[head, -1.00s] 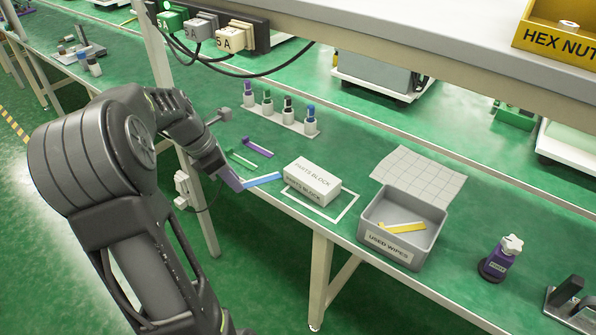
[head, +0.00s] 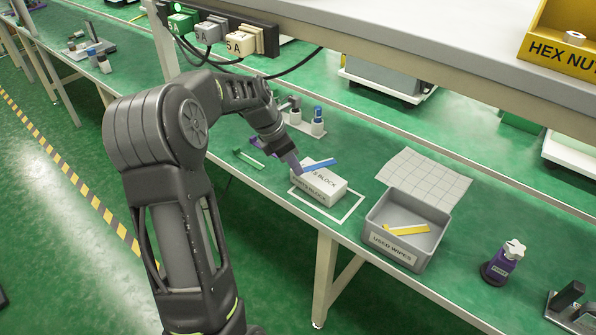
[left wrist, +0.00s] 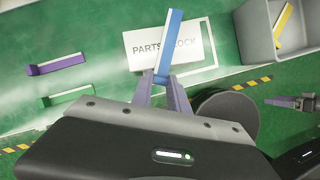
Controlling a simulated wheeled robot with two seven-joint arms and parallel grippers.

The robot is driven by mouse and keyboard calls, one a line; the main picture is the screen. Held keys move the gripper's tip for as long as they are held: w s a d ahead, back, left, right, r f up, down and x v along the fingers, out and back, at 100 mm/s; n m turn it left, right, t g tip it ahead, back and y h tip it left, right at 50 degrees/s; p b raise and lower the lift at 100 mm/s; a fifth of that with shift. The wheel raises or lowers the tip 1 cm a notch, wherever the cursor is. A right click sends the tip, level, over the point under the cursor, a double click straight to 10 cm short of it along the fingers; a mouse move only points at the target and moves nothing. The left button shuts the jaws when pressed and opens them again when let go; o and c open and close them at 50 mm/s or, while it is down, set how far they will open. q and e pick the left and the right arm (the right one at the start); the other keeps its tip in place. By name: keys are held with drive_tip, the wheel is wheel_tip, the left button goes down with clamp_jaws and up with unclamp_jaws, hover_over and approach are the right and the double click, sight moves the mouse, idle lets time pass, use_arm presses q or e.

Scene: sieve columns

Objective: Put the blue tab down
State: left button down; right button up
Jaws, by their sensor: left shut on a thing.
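The blue tab (head: 320,165) is a flat bar gripped near one end by my left gripper (head: 297,168). In the left wrist view the blue tab (left wrist: 169,45) sticks out from the two purple fingers (left wrist: 166,90) and crosses over the white PARTS BLOCK (left wrist: 192,46). In the head view the tab is over the back of the block (head: 322,184); whether it touches the block is unclear. The block sits within a white outline (head: 349,212) on the green bench. A small purple and dark part at the right of the left wrist view seems to be my right gripper (left wrist: 293,102); its jaws are unclear.
A grey USED WIPES box (head: 394,249) with a yellow tab (head: 407,230) inside stands to the right. A green tab (head: 248,160) and a purple tab (left wrist: 56,65) lie left of the block. Capped bottles (head: 318,124) stand behind. A purple bottle (head: 500,263) stands far right.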

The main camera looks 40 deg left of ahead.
use_arm(q)
drive_tip(key=shift+w+d, duration=0.35)
drive_tip(key=shift+w, duration=0.2)
drive_tip(key=shift+f, duration=1.75)
drive_tip(key=shift+f, duration=0.1)
drive_tip(key=c, duration=1.3)
unclamp_jaws()
drive_tip(key=v, duration=0.7)
drive_tip(key=shift+s+a+r, duration=0.1)
drive_tip(key=shift+r, duration=0.25)
